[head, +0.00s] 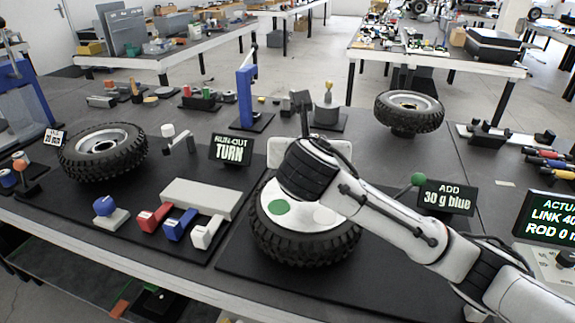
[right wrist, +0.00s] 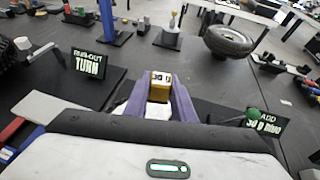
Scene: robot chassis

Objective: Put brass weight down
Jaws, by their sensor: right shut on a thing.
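The brass weight (right wrist: 160,79), a small gold block with dark marks on its face, shows in the right wrist view between the two purple fingers of my right gripper (right wrist: 159,92). The fingers are shut on it. What lies directly under the weight is partly hidden, so I cannot tell whether it touches anything. In the head view my right arm reaches in from the right over a tyre (head: 300,245) with a white disc and green spot on top; my wrist hides the gripper and weight there. My left gripper is not in view.
A sign (head: 447,198) reads "ADD 30 g blue" and another (head: 231,150) reads "RUN-OUT TURN". Red, blue and white blocks stand near a grey bar (head: 200,197) at left. Other tyres lie at left (head: 102,152) and back right (head: 409,110). A blue post (head: 245,97) stands behind.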

